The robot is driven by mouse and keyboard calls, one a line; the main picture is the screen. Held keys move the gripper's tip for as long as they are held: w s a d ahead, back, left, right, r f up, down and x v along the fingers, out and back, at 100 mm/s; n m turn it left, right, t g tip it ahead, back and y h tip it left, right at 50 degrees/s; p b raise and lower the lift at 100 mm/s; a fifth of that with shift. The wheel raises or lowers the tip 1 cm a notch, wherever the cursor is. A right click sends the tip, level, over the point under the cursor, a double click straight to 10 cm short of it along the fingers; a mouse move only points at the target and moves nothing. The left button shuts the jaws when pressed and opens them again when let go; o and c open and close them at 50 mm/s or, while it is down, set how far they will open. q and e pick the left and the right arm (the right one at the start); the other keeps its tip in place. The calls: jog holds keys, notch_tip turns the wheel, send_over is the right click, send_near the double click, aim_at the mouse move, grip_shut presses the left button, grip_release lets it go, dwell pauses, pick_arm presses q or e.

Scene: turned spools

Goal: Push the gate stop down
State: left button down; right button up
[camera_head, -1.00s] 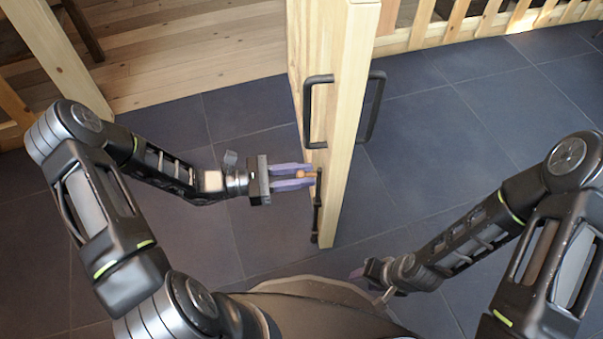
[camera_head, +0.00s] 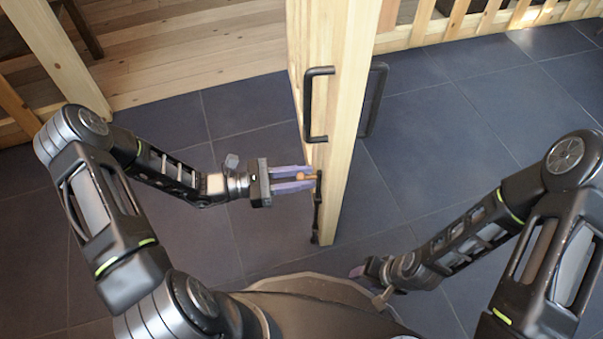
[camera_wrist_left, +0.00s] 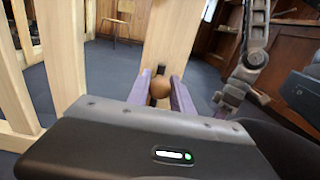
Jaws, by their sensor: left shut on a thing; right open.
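The wooden gate (camera_head: 345,110) stands edge-on in the middle of the head view. The gate stop is a dark vertical rod (camera_head: 317,212) low on the gate's left face, with a round tan knob (camera_head: 301,176) near its top. My left gripper (camera_head: 308,178) is shut on the knob, with its purple fingers on either side of it. The knob (camera_wrist_left: 160,87) also shows between the fingers in the left wrist view. My right gripper (camera_head: 362,271) is low, right of the gate, partly hidden by its own wrist, and holds nothing visible.
A black handle (camera_head: 308,105) is on the gate's left face above the knob, and another handle (camera_head: 375,98) is on the right face. A wooden slatted fence (camera_head: 455,28) runs along the back right. Dark tiled floor lies open on both sides.

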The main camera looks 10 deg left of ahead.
pick_arm(q)
jog(key=shift+f, duration=0.3)
jog(key=c, duration=1.4)
grip_release()
jog(key=shift+o, duration=1.3)
jog(key=shift+r, duration=0.1)
jog(key=p+v, duration=0.2)
jog(key=v, duration=0.6)
jog(key=shift+d, duration=0.1)
